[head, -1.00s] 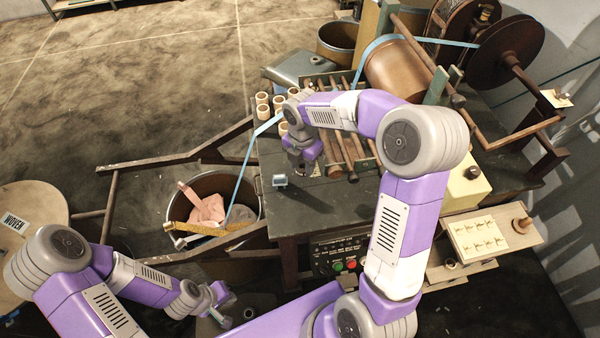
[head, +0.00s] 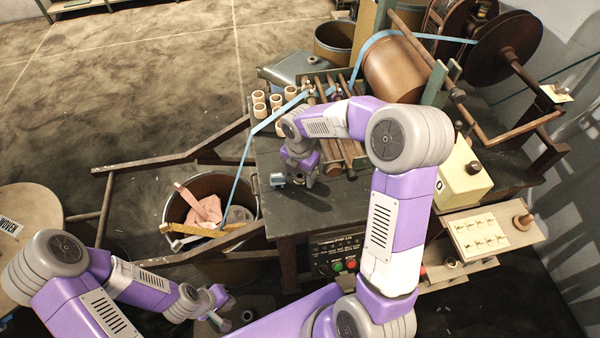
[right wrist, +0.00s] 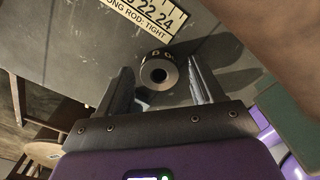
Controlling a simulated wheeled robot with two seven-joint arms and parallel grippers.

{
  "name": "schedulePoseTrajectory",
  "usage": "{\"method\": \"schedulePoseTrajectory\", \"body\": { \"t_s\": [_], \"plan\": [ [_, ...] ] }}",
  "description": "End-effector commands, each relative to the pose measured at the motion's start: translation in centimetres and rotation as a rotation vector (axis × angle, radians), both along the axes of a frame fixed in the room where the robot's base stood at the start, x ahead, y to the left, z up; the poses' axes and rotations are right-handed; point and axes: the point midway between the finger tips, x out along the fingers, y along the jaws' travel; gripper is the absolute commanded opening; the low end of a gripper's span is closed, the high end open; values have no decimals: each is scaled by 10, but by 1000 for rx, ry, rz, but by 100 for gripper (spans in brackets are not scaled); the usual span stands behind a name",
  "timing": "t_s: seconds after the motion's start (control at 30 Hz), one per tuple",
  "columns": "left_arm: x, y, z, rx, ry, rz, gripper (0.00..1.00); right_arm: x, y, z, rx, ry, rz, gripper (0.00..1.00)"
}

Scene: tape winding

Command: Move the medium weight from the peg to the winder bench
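In the head view my right gripper (head: 300,176) is low over the bench's near left part, and the weight is mostly hidden there. My left gripper (head: 220,303) is low at the front left, away from the bench; its finger opening is unclear. I cannot identify the weight's peg.
A printed scale label (right wrist: 148,14) lies beside the weight. A small pale blue-grey piece (head: 278,180) is beside my right gripper. Pale rings (head: 259,104), a blue tape (head: 243,160) and wooden rods are close behind. A yellow box (head: 463,178) stands right.

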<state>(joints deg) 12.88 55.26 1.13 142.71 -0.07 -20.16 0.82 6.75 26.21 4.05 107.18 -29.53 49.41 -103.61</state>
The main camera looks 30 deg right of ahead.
Motion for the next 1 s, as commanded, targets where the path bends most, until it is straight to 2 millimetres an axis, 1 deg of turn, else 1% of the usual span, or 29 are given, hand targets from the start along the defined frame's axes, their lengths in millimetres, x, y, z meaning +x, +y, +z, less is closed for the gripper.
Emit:
{"method": "schedulePoseTrajectory", "body": {
  "t_s": [0.2,0.27,0.33,0.47,0.6,0.7,0.8,0.9,1.0],
  "plan": [
    [0,0,0,0,0,0,0,0,0,1,1,-1,0,66],
    [0,0,2,0,0,0,0,0,0,4,0,-1,0,66],
    [0,0,4,0,0,0,0,1,0,11,0,-4,0,66],
    [0,0,12,0,0,0,0,1,0,35,0,-6,0,66],
    [0,0,22,0,0,0,0,1,0,67,0,-6,-1,66],
    [0,0,28,0,0,0,0,1,0,87,0,-4,0,66],
    [0,0,33,0,0,0,0,1,0,104,1,-3,-1,66],
    [0,0,36,0,0,0,0,0,0,115,0,-1,0,66],
    [0,0,37,0,0,0,0,0,0,122,0,-2,0,66]
  ]
}}
